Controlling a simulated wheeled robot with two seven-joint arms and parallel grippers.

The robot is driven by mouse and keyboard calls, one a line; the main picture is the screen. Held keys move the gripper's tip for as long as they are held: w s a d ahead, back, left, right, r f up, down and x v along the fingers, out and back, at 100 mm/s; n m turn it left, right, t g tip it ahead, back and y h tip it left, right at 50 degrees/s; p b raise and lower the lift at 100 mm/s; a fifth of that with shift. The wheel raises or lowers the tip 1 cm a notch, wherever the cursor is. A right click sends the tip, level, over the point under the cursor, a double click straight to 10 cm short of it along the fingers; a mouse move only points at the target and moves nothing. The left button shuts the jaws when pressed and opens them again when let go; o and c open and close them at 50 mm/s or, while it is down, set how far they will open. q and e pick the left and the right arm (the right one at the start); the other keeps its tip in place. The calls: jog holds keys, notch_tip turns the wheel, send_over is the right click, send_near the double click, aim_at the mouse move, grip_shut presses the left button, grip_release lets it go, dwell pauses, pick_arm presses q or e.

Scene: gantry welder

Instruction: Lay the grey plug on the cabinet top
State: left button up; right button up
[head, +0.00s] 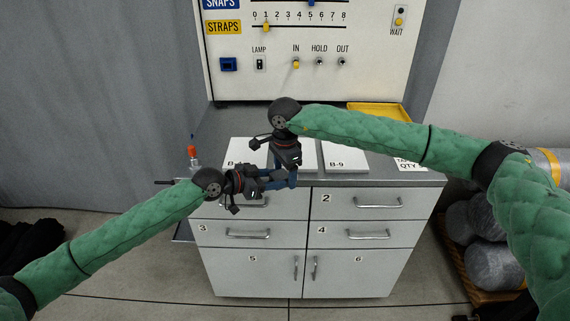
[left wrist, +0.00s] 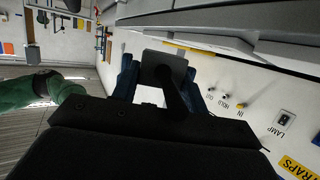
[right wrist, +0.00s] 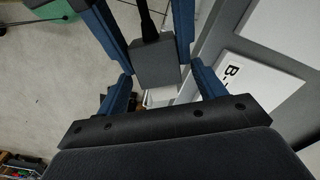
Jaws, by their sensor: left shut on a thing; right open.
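My left gripper (head: 276,180) is shut on the grey plug (left wrist: 165,68), which shows between its blue fingers in the left wrist view with a dark cable running from it. My right gripper (head: 291,172) is open and points down close beside the left one. In the right wrist view the plug (right wrist: 156,64) lies between the right gripper's blue fingers, with gaps at its sides. In the head view the grippers hide the plug. Both grippers are at the front edge of the cabinet top (head: 385,180), near its middle.
White labelled panels, one marked B-9 (head: 345,157), lie on the cabinet top. A yellow tray (head: 380,109) is at the back right, a red-topped item (head: 192,153) at the left. The control panel (head: 300,55) stands behind. Wrapped rolls (head: 485,225) are at the right.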

jog(key=shift+f, duration=0.2)
jog(key=c, duration=0.6)
jog(key=o, duration=0.6)
